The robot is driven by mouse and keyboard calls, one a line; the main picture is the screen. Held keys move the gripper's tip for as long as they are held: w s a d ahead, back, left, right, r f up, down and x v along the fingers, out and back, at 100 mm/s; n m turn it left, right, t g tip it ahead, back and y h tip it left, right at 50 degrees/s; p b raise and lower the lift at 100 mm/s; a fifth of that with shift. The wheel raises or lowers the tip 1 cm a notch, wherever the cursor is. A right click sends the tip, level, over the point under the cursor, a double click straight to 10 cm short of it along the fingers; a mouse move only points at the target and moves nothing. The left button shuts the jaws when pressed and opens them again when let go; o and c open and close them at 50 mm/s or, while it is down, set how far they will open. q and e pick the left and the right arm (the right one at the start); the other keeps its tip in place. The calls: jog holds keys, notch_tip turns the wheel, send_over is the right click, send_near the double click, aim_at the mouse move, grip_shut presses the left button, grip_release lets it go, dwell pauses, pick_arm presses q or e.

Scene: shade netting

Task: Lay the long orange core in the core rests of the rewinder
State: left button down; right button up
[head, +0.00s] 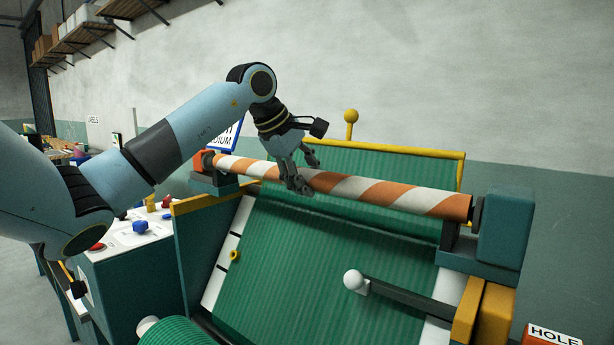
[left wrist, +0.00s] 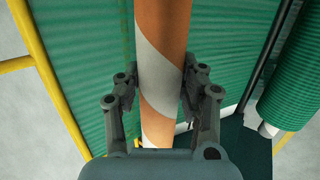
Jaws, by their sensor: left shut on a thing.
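The long orange core (head: 395,194), striped orange and white, lies across the rewinder (head: 500,232) in the head view. Its left end is at an orange-topped rest (head: 204,162) and its right end is at the teal block on the right. Whether it is fully seated at each end I cannot tell. My left gripper (head: 302,176) is around the core left of its middle, with its fingers shut on it. In the left wrist view the core (left wrist: 163,45) runs between the two fingers (left wrist: 160,95). My right gripper is not in view.
Green netting (head: 330,255) slopes below the core. A yellow bar (head: 400,151) with a ball-topped post (head: 351,117) stands behind. A lever with a white knob (head: 353,280) sticks out in front. A control panel with buttons (head: 140,228) is at left.

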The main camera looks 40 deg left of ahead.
pick_arm(q)
jog(key=c, duration=0.7)
grip_release()
jog(key=shift+s+a+r, duration=0.1)
jog(key=shift+s+r, duration=0.15)
jog(key=shift+r, duration=0.2)
jog(key=v, duration=1.1)
